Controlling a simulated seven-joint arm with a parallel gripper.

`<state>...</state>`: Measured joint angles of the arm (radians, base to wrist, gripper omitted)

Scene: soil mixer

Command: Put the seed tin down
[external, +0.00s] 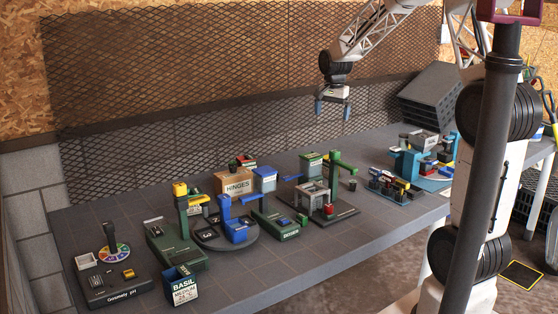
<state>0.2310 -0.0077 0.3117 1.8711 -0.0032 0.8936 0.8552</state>
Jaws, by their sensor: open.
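My gripper (332,109) hangs high above the back of the bench, with its two blue fingertips apart and nothing between them. A dark blue tin labelled "BASIL" (182,289) stands upright at the bench's front left edge; it looks like the seed tin. My gripper is far from it, up and to the right. Nothing visible touches the tin. Its underside is hidden, so I cannot tell how close it sits to the edge.
Left of the tin is a dark unit with a coloured dial (113,253). Behind it are a green machine (176,247) and a blue machine on a round base (237,229). A "HINGES" box (236,185) and a green-posted station (336,178) stand farther back. Front bench surface (300,262) is clear.

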